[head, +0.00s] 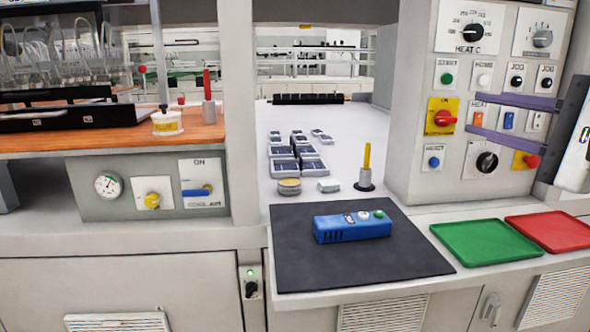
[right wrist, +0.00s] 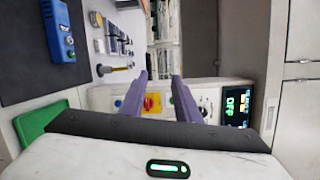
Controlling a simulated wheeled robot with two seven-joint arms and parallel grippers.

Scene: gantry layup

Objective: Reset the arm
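My right gripper (head: 474,114) comes in from the right edge in the head view, in front of the grey control panel (head: 418,100). Its two purple fingers are spread apart with nothing held between them. In the right wrist view the gripper (right wrist: 160,77) is also open and empty, with part of the panel behind the fingers. I cannot tell whether the fingers touch the panel; they cover part of its switch rows. My left gripper is not in view.
A blue handheld box (head: 352,227) lies on a black mat (head: 300,275). A green tray (head: 486,243) and a red tray (head: 552,232) lie to its right. A yellow-topped post (head: 366,165) stands behind the mat. Several small parts (head: 297,155) sit farther back.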

